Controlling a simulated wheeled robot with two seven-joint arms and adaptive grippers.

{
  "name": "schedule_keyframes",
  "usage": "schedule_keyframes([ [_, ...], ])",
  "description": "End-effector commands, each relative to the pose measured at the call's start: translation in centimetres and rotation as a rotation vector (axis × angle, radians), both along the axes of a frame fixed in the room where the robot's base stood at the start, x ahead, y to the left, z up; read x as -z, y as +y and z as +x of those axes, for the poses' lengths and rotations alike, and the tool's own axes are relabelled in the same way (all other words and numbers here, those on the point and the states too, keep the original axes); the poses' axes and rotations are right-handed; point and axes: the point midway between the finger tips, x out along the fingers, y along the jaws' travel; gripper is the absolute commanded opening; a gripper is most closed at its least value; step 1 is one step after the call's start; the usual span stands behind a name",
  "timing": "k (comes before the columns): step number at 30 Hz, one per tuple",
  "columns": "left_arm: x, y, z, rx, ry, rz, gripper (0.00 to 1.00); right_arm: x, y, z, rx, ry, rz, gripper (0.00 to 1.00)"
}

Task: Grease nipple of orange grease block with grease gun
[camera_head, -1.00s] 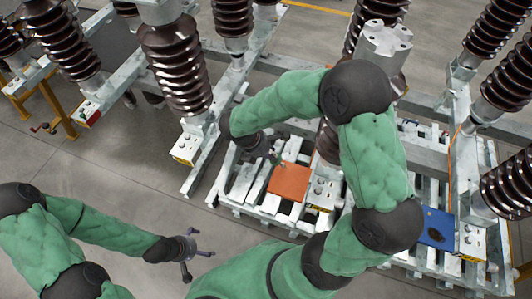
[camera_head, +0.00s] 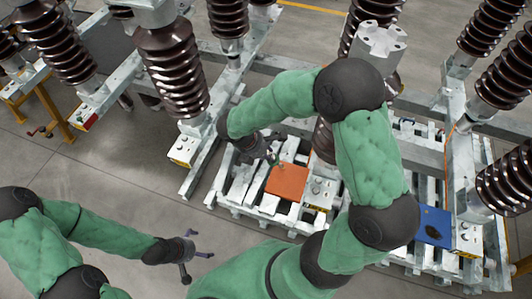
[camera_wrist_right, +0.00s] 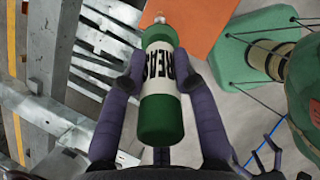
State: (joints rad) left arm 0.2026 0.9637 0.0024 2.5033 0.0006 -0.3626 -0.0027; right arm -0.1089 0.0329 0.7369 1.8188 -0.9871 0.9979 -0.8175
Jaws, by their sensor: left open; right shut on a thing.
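The orange grease block (camera_head: 286,181) lies on the slatted metal frame, just left of a grey terminal box. It also shows at the top of the right wrist view (camera_wrist_right: 205,22). My right gripper (camera_head: 272,152) is beside the block's upper left edge. In the right wrist view its two fingers (camera_wrist_right: 158,80) are shut on the green grease gun (camera_wrist_right: 160,118), which has a white label. The gun's silver tip (camera_wrist_right: 160,20) is at the orange block's edge; whether it touches the nipple cannot be told. My left gripper (camera_head: 205,267) is open and empty above the floor.
A blue block (camera_head: 434,226) lies on the frame at the right. Brown ribbed insulators (camera_head: 172,70) stand around the frame on metal beams. The grey floor (camera_head: 130,150) at the left is clear.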

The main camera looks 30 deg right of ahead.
Motion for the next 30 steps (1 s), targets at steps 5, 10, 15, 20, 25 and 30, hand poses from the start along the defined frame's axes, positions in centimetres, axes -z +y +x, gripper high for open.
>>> schedule_keyframes([
  [5, -0.1, 0.0, 0.0, 0.000, 0.000, 0.000, 1.00, -0.1, 0.0, 0.0, 0.000, -0.001, 0.000, 0.00],
  [10, -0.1, 0.0, 0.0, 0.000, 0.000, 0.000, 1.00, -0.1, 0.0, 0.0, 0.000, -0.001, -0.001, 0.00],
  [15, 0.0, 0.0, 0.0, 0.000, 0.000, 0.000, 1.00, 0.1, -0.1, 0.0, 0.000, -0.001, -0.001, 0.00],
  [20, 0.2, 0.0, 0.0, 0.000, 0.000, 0.000, 1.00, 0.4, -0.2, 0.0, 0.000, -0.001, -0.001, 0.00],
  [25, 0.5, 0.0, 0.0, 0.000, 0.000, 0.000, 1.00, 0.7, -0.4, 0.0, 0.000, 0.000, -0.001, 0.00],
  [30, 0.7, 0.0, 0.0, 0.000, 0.000, 0.000, 1.00, 1.0, -0.5, 0.0, 0.000, 0.000, -0.001, 0.00],
])
